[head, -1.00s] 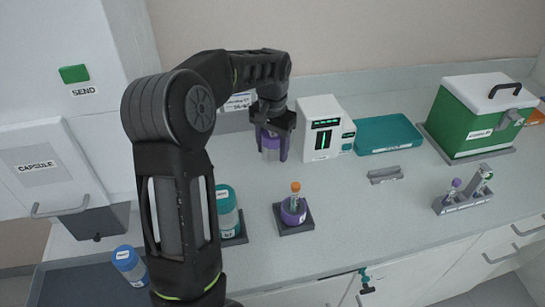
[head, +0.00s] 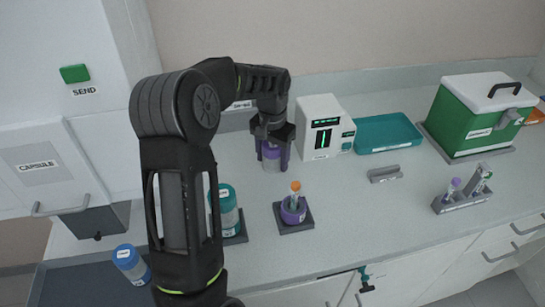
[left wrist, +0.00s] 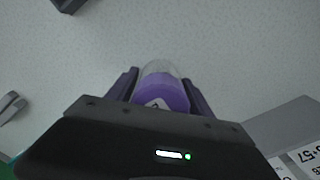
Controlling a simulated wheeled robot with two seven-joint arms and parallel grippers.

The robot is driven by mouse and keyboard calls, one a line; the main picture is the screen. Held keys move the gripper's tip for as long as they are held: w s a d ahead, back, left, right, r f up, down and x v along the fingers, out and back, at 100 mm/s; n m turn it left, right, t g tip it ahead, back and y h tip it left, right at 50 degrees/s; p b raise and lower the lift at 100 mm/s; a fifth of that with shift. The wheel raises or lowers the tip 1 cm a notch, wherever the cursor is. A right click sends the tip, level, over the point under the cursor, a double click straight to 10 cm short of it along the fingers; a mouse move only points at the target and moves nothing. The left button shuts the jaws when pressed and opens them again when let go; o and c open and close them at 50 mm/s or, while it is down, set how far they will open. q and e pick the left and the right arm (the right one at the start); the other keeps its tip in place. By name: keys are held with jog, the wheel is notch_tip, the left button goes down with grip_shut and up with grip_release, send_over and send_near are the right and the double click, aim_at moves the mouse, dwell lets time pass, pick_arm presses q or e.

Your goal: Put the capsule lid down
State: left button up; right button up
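The capsule lid (head: 272,156), clear with a purple cap, is between the fingers of my left gripper (head: 272,150), which is shut on it. In the left wrist view the lid (left wrist: 162,92) is upright between the dark fingers (left wrist: 160,95), purple end nearest the palm. It is over the counter, left of the white device; I cannot tell whether it touches the counter. The purple capsule base (head: 293,212) stands on a dark square pad nearer the front, with an orange-capped tube (head: 296,188) upright in it. My right gripper is not in view.
A white device (head: 324,130) stands just right of the lid, with a teal tray (head: 388,133) beyond. A teal-lidded jar (head: 226,205) is at front left. A grey holder (head: 385,174), a tube rack (head: 462,203) and a green cooler (head: 470,118) are right. The counter's middle is clear.

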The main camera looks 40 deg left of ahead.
pick_arm(q)
jog(key=shift+o, duration=1.4)
jog(key=shift+r, duration=0.5)
notch_tip(320, 180, up, 11)
jog(key=shift+r+b, duration=0.2)
jog(key=shift+b, duration=0.15)
